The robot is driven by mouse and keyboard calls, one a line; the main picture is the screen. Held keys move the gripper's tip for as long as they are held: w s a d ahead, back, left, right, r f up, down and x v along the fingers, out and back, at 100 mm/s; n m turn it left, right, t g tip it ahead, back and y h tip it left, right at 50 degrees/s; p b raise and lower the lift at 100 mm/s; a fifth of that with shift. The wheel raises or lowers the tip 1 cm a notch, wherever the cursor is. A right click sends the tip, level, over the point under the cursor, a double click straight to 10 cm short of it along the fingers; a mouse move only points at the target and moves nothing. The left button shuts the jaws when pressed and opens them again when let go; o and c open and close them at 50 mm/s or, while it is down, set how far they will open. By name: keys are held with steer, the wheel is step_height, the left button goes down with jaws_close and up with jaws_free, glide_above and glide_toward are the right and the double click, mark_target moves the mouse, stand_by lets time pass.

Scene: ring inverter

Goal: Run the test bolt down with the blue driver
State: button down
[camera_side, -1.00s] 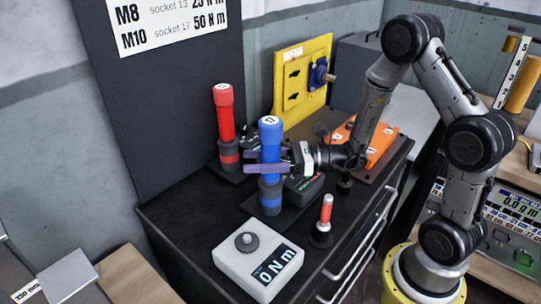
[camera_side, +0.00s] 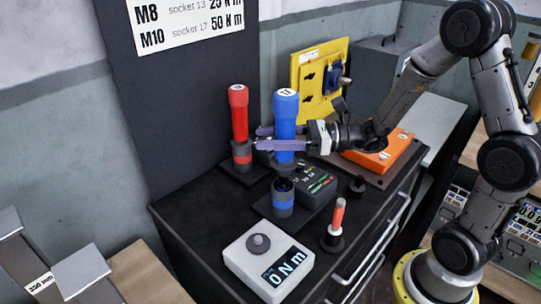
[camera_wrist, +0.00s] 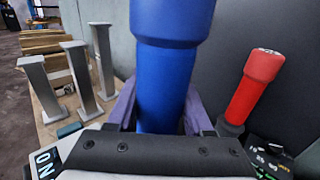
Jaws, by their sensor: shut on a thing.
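The blue driver (camera_side: 285,115), marked 17 on its cap, stands upright in my gripper (camera_side: 262,138). My gripper's purple fingers are shut around its body, and the driver fills the middle of the wrist view (camera_wrist: 165,85). Its lower end is raised just above its dark holder (camera_side: 283,198) with the blue band. The test bolt appears to be the dark round stud (camera_side: 258,243) on top of the white tester (camera_side: 250,268), whose display reads 0 N m. My gripper is behind and above the tester.
A red driver (camera_side: 239,115) stands in its holder close left of the blue one. A small red-handled tool (camera_side: 337,215) stands upright right of the tester. An orange block (camera_side: 385,152) and yellow panel (camera_side: 318,80) are behind. A sign lists M8 socket 13 and M10 socket 17.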

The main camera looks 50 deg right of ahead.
step_height(320, 180, up, 11)
steer(key=s+a+f+n+g+y, duration=0.2)
steer(key=s+a+n+g, duration=0.1)
steer(key=a, duration=0.4)
steer(key=s+a+f+n+g+y, duration=0.2)
steer(key=s+a+n+g, duration=0.1)
steer(key=a+g, duration=0.2)
steer(key=shift+s+a+f+y, duration=0.15)
steer(key=shift+a+f+y, duration=0.2)
steer(key=shift+a, duration=0.8)
steer(key=shift+f, duration=0.1)
step_height(320, 180, down, 6)
steer(key=shift+f, duration=1.4)
stand_by(1.9)
steer(key=shift+r, duration=2.7)
